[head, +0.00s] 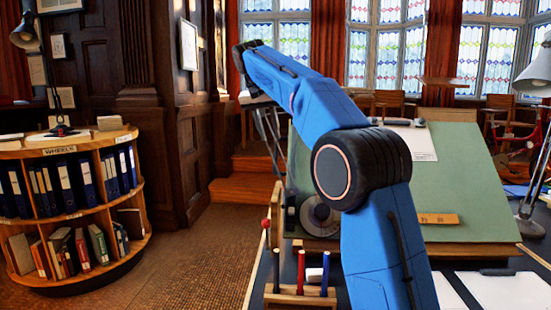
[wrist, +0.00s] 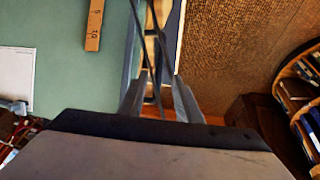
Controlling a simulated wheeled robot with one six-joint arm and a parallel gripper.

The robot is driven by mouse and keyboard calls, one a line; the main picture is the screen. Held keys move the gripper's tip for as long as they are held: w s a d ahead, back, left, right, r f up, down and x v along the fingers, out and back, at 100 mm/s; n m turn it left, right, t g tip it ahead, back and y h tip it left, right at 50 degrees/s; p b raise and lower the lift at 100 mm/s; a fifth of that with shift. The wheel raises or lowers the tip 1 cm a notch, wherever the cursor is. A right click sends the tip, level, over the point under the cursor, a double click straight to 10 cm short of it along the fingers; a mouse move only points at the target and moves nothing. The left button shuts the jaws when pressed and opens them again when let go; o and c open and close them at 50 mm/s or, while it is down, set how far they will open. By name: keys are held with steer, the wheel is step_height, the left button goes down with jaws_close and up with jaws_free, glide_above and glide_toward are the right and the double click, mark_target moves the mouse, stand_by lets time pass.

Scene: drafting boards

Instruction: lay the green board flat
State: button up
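The green board (head: 465,185) stands tilted on the drafting table, its far edge raised. A paper sheet (head: 416,141) lies near its top and a wooden ruler (head: 438,219) near its bottom. In the wrist view the green board (wrist: 60,70) fills the left side, with the ruler (wrist: 94,25) on it. My gripper (wrist: 160,78) is by the board's side edge, its grey fingers apart with nothing clearly held. Thin dark bars (wrist: 155,35) cross beyond the fingers.
A curved bookcase (head: 75,200) with binders stands at left. A pen rack (head: 300,292) with red and blue pens is at the near front. A desk lamp (head: 535,150) stands at right. Bare floor (head: 195,260) lies between bookcase and table; wooden steps (head: 245,175) are behind.

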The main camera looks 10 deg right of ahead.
mark_target(275, 155)
steer(key=x, duration=1.1)
steer(key=shift+s, duration=0.1)
steer(key=shift+c, duration=0.3)
jaws_close()
